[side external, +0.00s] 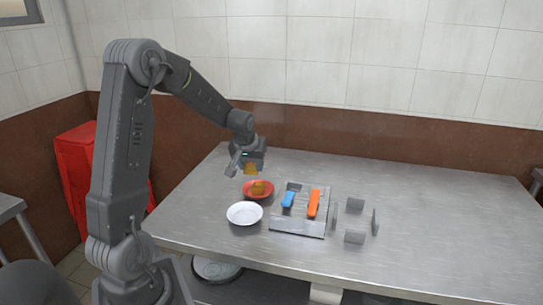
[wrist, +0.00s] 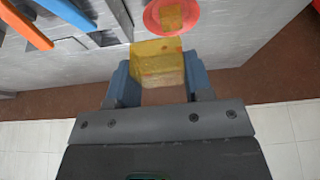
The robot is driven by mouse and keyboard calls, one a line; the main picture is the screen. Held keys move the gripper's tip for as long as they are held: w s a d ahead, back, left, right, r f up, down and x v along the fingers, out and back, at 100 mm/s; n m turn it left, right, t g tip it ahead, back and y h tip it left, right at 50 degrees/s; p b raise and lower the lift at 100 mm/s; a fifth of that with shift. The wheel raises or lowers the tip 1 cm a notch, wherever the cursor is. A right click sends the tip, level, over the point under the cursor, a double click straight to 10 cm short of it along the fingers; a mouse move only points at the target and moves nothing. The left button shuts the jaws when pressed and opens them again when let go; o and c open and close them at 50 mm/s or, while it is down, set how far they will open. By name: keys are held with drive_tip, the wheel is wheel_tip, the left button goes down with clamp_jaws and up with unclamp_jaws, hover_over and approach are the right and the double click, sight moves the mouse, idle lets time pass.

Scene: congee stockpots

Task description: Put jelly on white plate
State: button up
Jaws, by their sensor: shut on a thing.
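My gripper (side external: 249,164) is shut on a translucent yellow jelly (wrist: 158,62), held between its two blue-grey fingers in the wrist view. In the side view the held jelly (side external: 250,169) hangs above the red plate (side external: 247,196), clear of it. A second yellow jelly piece (side external: 259,187) lies on the red plate, and it also shows in the wrist view (wrist: 171,18). The white plate (side external: 244,214) looks empty. It sits on the table in front of the red plate in the side view and is not seen in the wrist view.
A metal rack (side external: 298,225) right of the plates holds a blue item (side external: 288,199) and an orange item (side external: 313,204). Grey blocks and panels (side external: 355,237) stand right of it. The steel table (side external: 440,220) is clear farther right. A tiled wall is behind.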

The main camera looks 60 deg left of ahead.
sight(245, 172)
drive_tip(key=s, duration=0.3)
drive_tip(key=shift+d+f, duration=0.25)
drive_tip(key=shift+d, duration=0.1)
drive_tip(key=shift+s+d+f, duration=0.1)
drive_tip(key=shift+s+f, duration=0.05)
drive_tip(key=shift+f, duration=3.45)
drive_tip(key=shift+s+f, duration=0.1)
drive_tip(key=shift+f, duration=3.45)
drive_tip(key=shift+f, duration=0.45)
drive_tip(key=o, duration=1)
drive_tip(key=c, duration=0.3)
drive_tip(key=shift+r, duration=0.1)
drive_tip(key=shift+v, duration=2.45)
